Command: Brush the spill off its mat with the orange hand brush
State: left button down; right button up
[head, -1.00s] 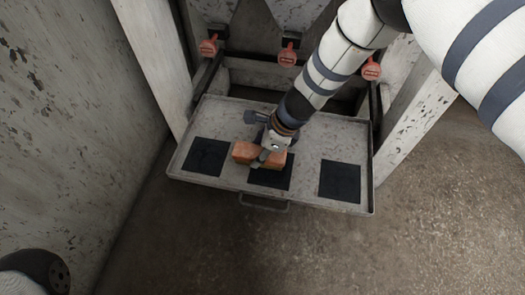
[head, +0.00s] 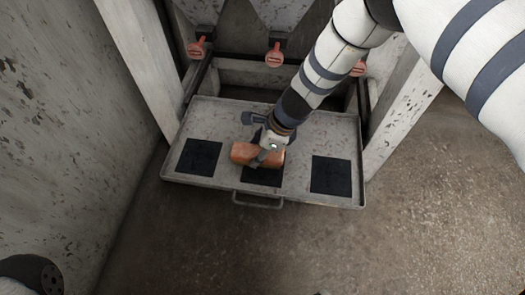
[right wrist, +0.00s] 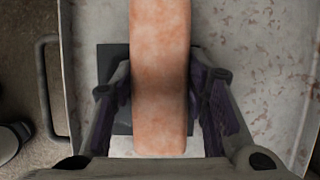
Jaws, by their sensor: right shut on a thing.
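My right gripper (head: 268,152) is shut on the orange hand brush (head: 243,153), a blocky orange body held over the middle mat. In the right wrist view the brush (right wrist: 160,75) runs lengthwise between the two fingers of the gripper (right wrist: 160,115). The middle dark mat (head: 262,179) lies on a grey tray and is partly hidden by the brush and gripper. It also shows in the right wrist view (right wrist: 117,68). I cannot make out a spill on any mat. I cannot tell whether the brush touches the mat. My left gripper is not in view.
The grey tray (head: 220,121) has a raised rim and a front handle (head: 258,205). Other dark mats lie at its left (head: 198,158) and right (head: 331,175). Red-orange knobs (head: 274,55) stand behind it. A wall is on the left; the floor in front is clear.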

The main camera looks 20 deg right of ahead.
jog(key=shift+w+a+b, duration=0.3)
jog(key=shift+w+a, duration=0.1)
jog(key=shift+a, duration=0.25)
jog(key=shift+w+a, duration=0.2)
jog(key=shift+a, duration=0.05)
jog(key=shift+r, duration=0.1)
jog(key=shift+s+d+r+p, duration=0.5)
jog(key=shift+d+r+p, duration=0.35)
jog(key=shift+d+p, duration=0.1)
jog(key=shift+s, duration=0.15)
jog(key=shift+f, duration=0.2)
jog(key=shift+r+p, duration=0.65)
jog(key=shift+r, duration=0.65)
